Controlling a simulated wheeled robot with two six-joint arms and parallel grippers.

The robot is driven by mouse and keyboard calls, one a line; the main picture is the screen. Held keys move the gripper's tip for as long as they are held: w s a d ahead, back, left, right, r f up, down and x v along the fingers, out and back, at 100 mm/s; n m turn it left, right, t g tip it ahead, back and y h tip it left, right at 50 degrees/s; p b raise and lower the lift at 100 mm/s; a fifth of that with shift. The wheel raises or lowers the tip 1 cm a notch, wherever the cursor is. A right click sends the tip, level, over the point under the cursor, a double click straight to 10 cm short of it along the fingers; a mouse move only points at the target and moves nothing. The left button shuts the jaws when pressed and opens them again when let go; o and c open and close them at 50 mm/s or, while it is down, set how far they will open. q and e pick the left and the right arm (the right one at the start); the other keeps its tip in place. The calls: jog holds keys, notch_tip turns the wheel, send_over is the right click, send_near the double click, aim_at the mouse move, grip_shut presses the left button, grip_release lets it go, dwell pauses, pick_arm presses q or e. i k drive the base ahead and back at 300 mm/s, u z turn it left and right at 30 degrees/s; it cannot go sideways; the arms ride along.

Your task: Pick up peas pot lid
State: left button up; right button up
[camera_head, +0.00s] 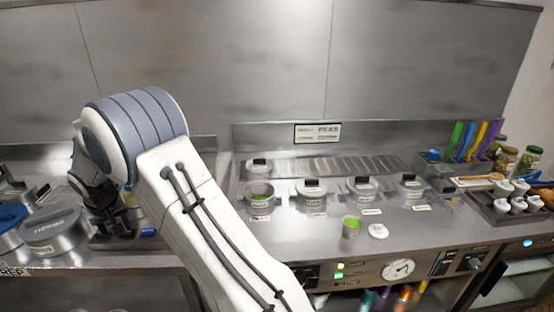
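The labels are too small to tell which one is the peas pot. One arm shows, which I take as my left; its dark gripper (112,222) points down beside a large lidded pot (55,232), far left of the open pot. Its fingertips are unclear. My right gripper is out of view.
Lidded pots (312,192) stand in a row along the counter. Colored utensils (468,141), jars (505,158) and a tray of white cups (493,205) are at the right. A gauge (398,270) is on the front panel.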

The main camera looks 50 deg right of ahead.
aim_at(268, 164)
jog(key=z, duration=0.9)
jog(key=i, duration=1.1)
jog(key=z, duration=0.3)
